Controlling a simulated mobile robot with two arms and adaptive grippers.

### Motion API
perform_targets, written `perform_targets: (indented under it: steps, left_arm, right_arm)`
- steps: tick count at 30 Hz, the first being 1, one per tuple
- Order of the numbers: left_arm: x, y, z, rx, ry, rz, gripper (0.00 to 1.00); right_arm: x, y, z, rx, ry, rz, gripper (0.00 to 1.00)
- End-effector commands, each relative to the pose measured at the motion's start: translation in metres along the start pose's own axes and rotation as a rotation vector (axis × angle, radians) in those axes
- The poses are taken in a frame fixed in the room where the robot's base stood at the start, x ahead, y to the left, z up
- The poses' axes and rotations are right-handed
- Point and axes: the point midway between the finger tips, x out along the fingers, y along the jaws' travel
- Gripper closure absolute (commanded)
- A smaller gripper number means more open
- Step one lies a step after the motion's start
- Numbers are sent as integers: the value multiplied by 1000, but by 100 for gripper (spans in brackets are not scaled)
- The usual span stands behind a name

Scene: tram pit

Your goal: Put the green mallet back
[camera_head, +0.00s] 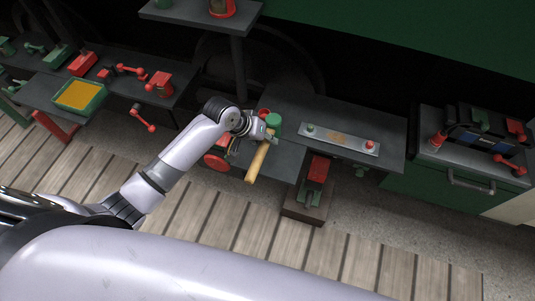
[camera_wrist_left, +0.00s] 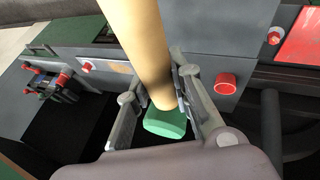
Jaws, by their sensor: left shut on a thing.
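The green mallet has a pale wooden handle (camera_head: 257,163) and a green head (camera_head: 273,121). My left gripper (camera_head: 268,135) is shut on the mallet's handle close to the head, in front of the middle grey bench. In the left wrist view the handle (camera_wrist_left: 140,40) runs between the two fingers (camera_wrist_left: 160,105), with the green head (camera_wrist_left: 165,122) just beyond them. The handle points toward the front in the head view. Whether the mallet touches the bench I cannot tell. My right gripper is not in view.
A grey bench (camera_head: 300,108) carries a light plate (camera_head: 340,140) with a green and a red knob. A red block on a stand (camera_head: 317,170) is just right of the mallet. A green tray with yellow inside (camera_head: 80,95) stands at left. Wooden planks in front are clear.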

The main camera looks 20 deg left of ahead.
Motion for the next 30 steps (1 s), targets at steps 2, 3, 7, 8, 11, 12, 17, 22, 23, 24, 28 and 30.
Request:
perform_targets:
  steps: [2, 3, 7, 8, 11, 12, 17, 22, 23, 24, 28, 30]
  left_arm:
    - [17, -8, 8, -3, -1, 0, 100]
    - [24, -11, 10, -3, -1, 0, 100]
    - [41, -18, 17, -1, 1, 1, 100]
    - [44, -19, 17, 0, 2, 1, 100]
    - [49, -21, 19, 1, 3, 1, 100]
    - [52, -23, 20, 1, 2, 1, 100]
    - [74, -32, 30, -2, 1, 1, 100]
    - [83, -37, 33, 0, 4, 1, 100]
    - [84, -37, 33, 1, 4, 1, 100]
    - [84, -37, 33, 2, 4, 1, 100]
    - [84, -37, 33, 2, 4, 1, 100]
    - [85, -37, 34, 2, 4, 1, 100]
  right_arm:
    - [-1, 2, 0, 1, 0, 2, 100]
    - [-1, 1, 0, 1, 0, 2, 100]
    - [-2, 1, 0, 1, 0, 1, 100]
    - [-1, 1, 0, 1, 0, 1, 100]
    - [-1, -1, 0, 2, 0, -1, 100]
    - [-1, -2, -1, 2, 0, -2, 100]
    - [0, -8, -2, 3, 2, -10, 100]
    - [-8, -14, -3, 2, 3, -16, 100]
    - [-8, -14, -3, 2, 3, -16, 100]
    - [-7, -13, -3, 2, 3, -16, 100]
    - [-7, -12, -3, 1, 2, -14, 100]
    - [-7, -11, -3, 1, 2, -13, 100]
